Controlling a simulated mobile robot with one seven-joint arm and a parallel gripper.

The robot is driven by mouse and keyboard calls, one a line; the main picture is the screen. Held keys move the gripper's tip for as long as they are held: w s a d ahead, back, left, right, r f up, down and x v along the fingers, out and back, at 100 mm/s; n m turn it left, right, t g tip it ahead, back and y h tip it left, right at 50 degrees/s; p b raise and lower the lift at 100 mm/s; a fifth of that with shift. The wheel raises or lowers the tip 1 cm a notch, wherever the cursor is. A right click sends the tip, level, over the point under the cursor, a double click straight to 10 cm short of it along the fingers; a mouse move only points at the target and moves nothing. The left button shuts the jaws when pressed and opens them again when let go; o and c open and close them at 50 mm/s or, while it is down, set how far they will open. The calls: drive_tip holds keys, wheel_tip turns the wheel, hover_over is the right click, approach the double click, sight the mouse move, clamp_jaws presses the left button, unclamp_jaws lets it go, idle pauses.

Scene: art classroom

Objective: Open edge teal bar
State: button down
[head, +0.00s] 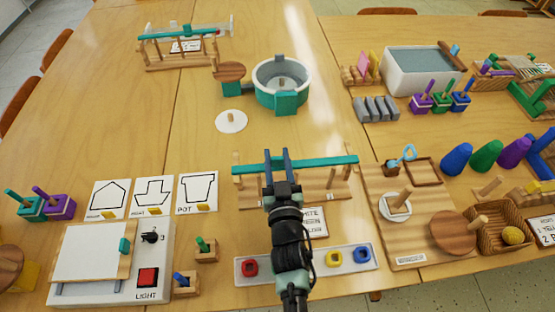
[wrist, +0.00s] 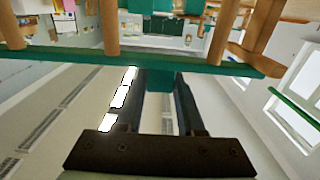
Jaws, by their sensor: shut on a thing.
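A long teal bar (head: 325,162) lies across a small wooden stand (head: 310,195) near the front middle of the table, with posts near both ends. My gripper (head: 278,155) comes from the front and is shut on the bar left of its middle. The fingers hide that stretch of the bar and part of the board.
A red, yellow and blue ring tray (head: 310,272) and a white card (head: 313,222) lie close to my arm. A light box (head: 115,260) stands at left, a peg board (head: 410,225) at right. A teal round tub (head: 282,85) stands behind; the table between is mostly clear.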

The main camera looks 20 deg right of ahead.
drive_tip(key=x, duration=0.4)
drive_tip(key=shift+w+d+b, duration=0.15)
drive_tip(key=shift+w+b, duration=0.15)
drive_tip(key=shift+w, duration=0.1)
drive_tip(key=shift+f, duration=0.1)
drive_tip(key=c, duration=0.5)
unclamp_jaws()
drive_tip(key=v, duration=1.3)
drive_tip(key=shift+p, duration=0.35)
